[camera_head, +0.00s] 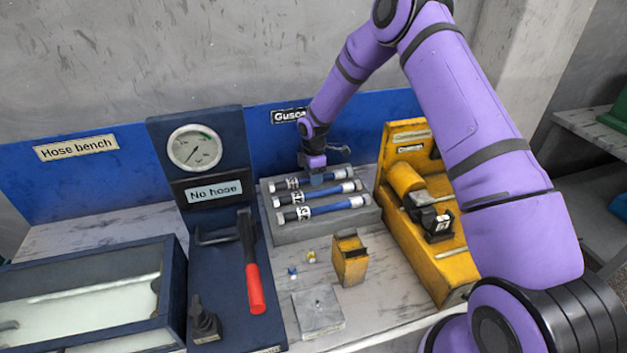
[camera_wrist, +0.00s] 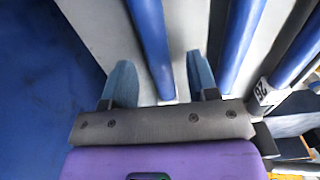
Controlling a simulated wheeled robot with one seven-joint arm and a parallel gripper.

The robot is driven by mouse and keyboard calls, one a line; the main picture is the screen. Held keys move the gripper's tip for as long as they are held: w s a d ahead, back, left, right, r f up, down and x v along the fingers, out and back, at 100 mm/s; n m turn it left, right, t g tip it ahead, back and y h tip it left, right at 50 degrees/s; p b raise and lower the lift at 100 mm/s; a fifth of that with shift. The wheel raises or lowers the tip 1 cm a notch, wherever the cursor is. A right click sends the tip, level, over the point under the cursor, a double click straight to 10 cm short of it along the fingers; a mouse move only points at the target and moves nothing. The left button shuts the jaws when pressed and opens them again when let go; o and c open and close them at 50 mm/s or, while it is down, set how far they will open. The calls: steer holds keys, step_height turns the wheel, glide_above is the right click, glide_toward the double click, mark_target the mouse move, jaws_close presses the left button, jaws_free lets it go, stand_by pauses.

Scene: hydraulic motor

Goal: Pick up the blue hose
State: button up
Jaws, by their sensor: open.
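Three blue hoses with black sections, metal ends and white tags lie side by side on a grey rack (camera_head: 330,227): a back hose (camera_head: 338,176), a middle hose (camera_head: 330,192) and a front hose (camera_head: 335,207). My gripper (camera_head: 316,181) points down at the back hose. In the wrist view my open gripper (camera_wrist: 161,85) has one finger on each side of a blue hose (camera_wrist: 150,45). A second blue hose (camera_wrist: 241,40) lies just right of the right finger. I cannot tell how deep the fingers reach or whether they touch.
A yellow machine (camera_head: 430,235) stands close right of the rack. A dark gauge panel (camera_head: 196,165) stands left, with a red-handled tool (camera_head: 252,275) before it. A yellow block (camera_head: 349,260) and grey plate (camera_head: 318,312) sit in front. A blue back panel (camera_head: 265,150) is behind.

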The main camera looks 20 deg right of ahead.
steer(key=shift+f, duration=0.55)
steer(key=shift+c, duration=0.5)
jaws_close()
